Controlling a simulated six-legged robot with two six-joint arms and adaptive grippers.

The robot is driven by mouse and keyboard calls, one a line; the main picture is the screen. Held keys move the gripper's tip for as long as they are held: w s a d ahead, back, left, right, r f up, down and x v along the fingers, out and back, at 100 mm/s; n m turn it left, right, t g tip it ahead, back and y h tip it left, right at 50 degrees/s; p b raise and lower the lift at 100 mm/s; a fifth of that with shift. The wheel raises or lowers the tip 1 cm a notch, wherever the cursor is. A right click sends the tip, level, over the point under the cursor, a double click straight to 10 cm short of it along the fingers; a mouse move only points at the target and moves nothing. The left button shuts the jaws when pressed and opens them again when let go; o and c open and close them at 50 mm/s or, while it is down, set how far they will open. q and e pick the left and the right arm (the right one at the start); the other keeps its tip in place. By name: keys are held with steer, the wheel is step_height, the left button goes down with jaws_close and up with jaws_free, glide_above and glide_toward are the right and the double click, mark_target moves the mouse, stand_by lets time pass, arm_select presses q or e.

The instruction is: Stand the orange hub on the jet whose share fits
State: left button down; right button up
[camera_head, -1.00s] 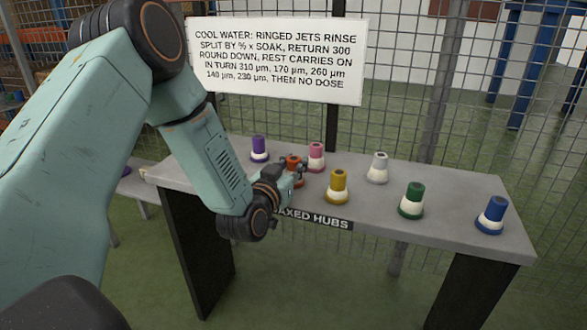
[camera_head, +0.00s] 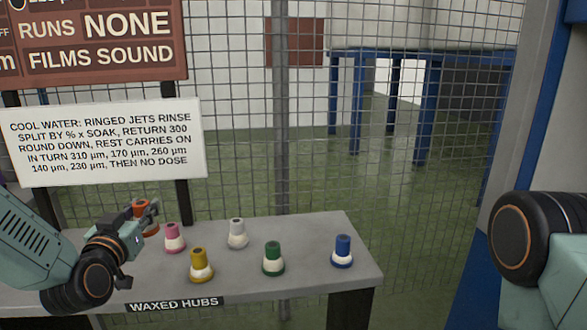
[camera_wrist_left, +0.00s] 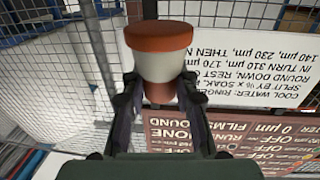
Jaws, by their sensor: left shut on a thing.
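The orange hub (camera_head: 143,213) is held above the back left of the grey table. In the left wrist view the hub (camera_wrist_left: 158,42) shows an orange band and a pale band between the fingers. The fingers and wrist partly hide the hub in the head view. My right gripper is out of view; only part of my right arm shows at the right edge. No jet is recognisable in these views.
Pink (camera_head: 174,240), yellow (camera_head: 200,265), white (camera_head: 237,234), green (camera_head: 273,259) and blue (camera_head: 342,251) hubs stand on the table (camera_head: 310,270), labelled WAXED HUBS. A white text sign (camera_head: 105,142) and a brown board (camera_head: 95,45) stand behind. Wire mesh fence (camera_head: 260,150) closes the back.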

arm_select(q)
steer(key=s+d+m+h+p, duration=0.1)
steer(key=s+d+m+h, duration=0.4)
steer(key=d, duration=0.5)
steer(key=s+d+f+m+g+h+p, duration=0.2)
steer(key=s+d+f+h, duration=0.4)
steer(key=s, duration=0.6)
steer(key=shift+s+d+f+p, duration=0.45)
steer(key=shift+d+f, duration=0.35)
steer(key=shift+f, duration=0.35)
steer(key=shift+w, duration=0.1)
steer(key=shift+w, duration=0.1)
